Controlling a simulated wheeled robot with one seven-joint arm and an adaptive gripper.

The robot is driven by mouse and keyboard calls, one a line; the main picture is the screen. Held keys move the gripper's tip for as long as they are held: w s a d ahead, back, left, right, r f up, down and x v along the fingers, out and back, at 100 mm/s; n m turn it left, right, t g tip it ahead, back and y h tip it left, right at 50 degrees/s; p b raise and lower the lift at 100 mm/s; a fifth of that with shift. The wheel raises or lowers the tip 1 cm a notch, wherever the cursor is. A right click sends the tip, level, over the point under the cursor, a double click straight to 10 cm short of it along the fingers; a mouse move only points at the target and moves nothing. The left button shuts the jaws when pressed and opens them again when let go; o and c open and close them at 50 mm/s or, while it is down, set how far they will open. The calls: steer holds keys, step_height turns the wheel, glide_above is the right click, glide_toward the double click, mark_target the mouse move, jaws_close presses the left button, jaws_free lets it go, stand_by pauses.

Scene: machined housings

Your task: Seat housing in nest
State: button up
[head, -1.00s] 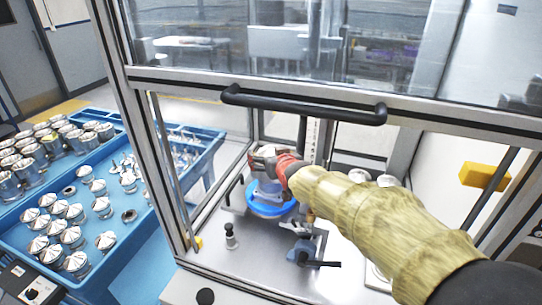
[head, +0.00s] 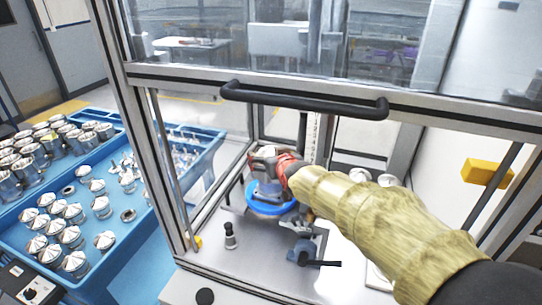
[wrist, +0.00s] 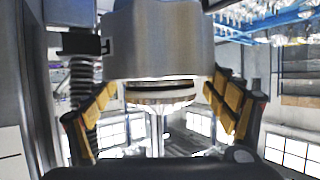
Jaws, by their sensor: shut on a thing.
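The housing (wrist: 160,40) is a grey metal cylinder with a narrower stepped end, large in the upper middle of the wrist view. My gripper (wrist: 160,108) has a yellow-padded finger on each side of it and is shut on it. In the head view my gripper (head: 266,168) is inside the machine enclosure, above the blue ring of the nest (head: 270,211). Grey metal shows between gripper and ring, partly covered by the gripper. I cannot tell whether the housing touches the nest.
A clamp with a blue body (head: 303,252) and a black-topped post (head: 230,236) stand near the nest. Blue trays (head: 130,245) with many metal parts lie at left.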

steer(key=shift+f+b, duration=1)
steer(key=shift+b, duration=0.2)
steer(key=o, duration=1.7)
steer(key=shift+o, duration=1.4)
steer(key=shift+f, duration=0.15)
steer(key=shift+s+f, duration=0.1)
steer(key=shift+f, duration=0.25)
steer(key=shift+r, duration=5.15)
steer(key=shift+r, duration=0.15)
